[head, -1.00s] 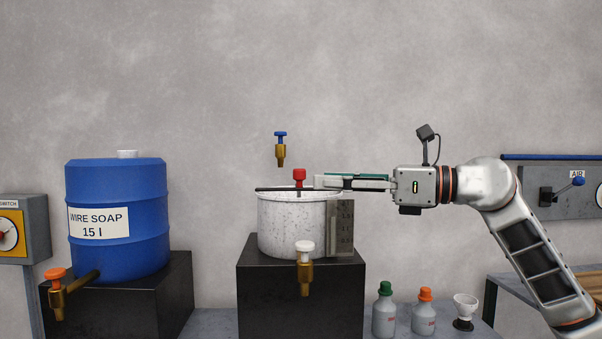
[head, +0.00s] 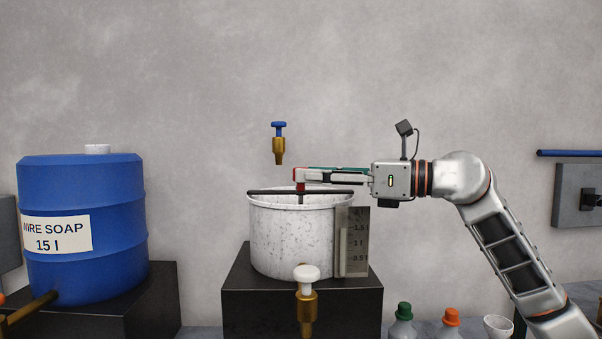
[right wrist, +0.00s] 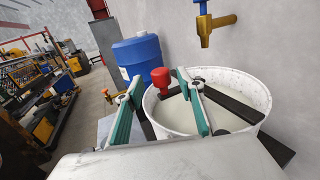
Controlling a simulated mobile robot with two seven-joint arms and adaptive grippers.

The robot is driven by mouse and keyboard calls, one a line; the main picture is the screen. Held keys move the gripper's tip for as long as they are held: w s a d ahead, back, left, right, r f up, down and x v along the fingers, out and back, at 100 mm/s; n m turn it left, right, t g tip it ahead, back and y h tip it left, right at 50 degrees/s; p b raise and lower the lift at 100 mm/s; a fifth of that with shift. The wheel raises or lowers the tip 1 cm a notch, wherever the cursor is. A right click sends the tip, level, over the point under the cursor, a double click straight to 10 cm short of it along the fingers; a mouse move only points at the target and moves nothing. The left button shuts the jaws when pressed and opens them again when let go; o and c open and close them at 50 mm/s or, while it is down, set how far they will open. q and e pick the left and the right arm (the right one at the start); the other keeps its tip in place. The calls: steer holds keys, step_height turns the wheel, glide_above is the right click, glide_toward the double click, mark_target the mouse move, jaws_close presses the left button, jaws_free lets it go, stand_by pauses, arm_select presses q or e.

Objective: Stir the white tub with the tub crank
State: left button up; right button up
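The white tub (head: 290,235) stands on a black block, with pale liquid inside in the right wrist view (right wrist: 180,118). The tub crank is a dark bar (head: 265,192) across the rim with a red knob (head: 298,174). My right gripper (head: 302,175) reaches in from the right at knob height, just above the bar. In the right wrist view the red knob (right wrist: 160,77) sits between the tips of two spread fingers, with gaps visible on both sides. The bar (right wrist: 232,103) passes behind one finger. My left gripper is out of view.
A blue tap (head: 279,143) hangs over the tub's back. A white-handled tap (head: 306,285) and a level gauge (head: 353,241) are on its front. A blue soap drum (head: 82,230) stands left. Bottles with green (head: 404,311) and orange (head: 451,317) caps stand lower right.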

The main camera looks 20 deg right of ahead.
steer(key=shift+x, duration=1.7)
steer(key=shift+d, duration=0.1)
jaws_close()
steer(key=shift+d, duration=0.1)
